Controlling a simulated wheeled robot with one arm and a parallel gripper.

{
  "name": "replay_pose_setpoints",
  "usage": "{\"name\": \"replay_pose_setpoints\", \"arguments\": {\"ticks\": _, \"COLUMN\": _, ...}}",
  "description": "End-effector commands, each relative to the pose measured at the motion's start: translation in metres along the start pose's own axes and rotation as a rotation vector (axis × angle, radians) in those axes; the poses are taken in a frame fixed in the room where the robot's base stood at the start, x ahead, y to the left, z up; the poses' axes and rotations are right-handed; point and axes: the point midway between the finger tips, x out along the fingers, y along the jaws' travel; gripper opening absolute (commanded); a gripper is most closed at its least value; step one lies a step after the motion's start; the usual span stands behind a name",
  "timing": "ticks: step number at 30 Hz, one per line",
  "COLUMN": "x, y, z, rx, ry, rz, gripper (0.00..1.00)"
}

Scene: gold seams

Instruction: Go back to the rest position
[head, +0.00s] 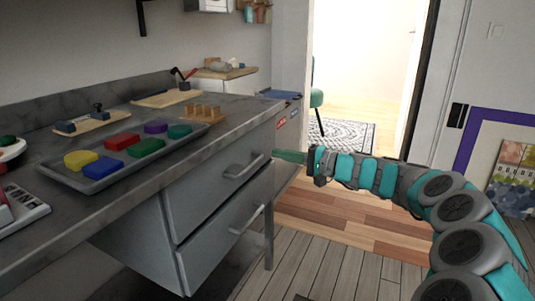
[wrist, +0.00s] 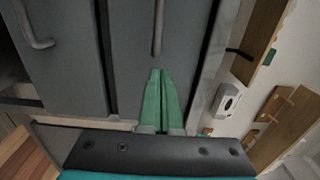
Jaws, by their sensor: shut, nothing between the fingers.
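My gripper (head: 288,156) is shut and empty, its green fingers together. In the head view it reaches left from my teal and grey arm, with its tips near the upper drawer handle (head: 259,160) of the grey cabinet (head: 200,195). In the wrist view the shut fingers (wrist: 159,72) point at the grey drawer fronts, close to one handle (wrist: 158,28). I cannot tell whether the tips touch the drawer. Both drawers look closed.
The grey worktop (head: 225,118) carries a tray (head: 95,183) of coloured blocks, a wooden peg rack (head: 201,113) and boards with tools. A doorway (head: 360,70) opens behind my arm. Wooden floor (head: 335,225) is clear below it.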

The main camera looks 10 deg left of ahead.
Motion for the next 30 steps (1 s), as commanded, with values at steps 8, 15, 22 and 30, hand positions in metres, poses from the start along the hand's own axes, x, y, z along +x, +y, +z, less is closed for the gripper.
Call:
{"name": "replay_pose_setpoints", "arguments": {"ticks": 8, "x": -0.058, "y": -0.002, "z": -0.001, "rx": -0.002, "ry": 0.004, "rz": -0.001, "gripper": 0.00}}
{"name": "replay_pose_setpoints", "arguments": {"ticks": 15, "x": -0.080, "y": -0.001, "z": 0.001, "rx": -0.002, "ry": -0.001, "rz": 0.001, "gripper": 0.00}}
{"name": "replay_pose_setpoints", "arguments": {"ticks": 22, "x": -0.061, "y": -0.028, "z": 0.070, "rx": -0.052, "ry": -0.135, "rz": 0.090, "gripper": 0.00}}
{"name": "replay_pose_setpoints", "arguments": {"ticks": 30, "x": -0.064, "y": -0.026, "z": 0.222, "rx": -0.170, "ry": -0.374, "rz": 0.415, "gripper": 0.00}}
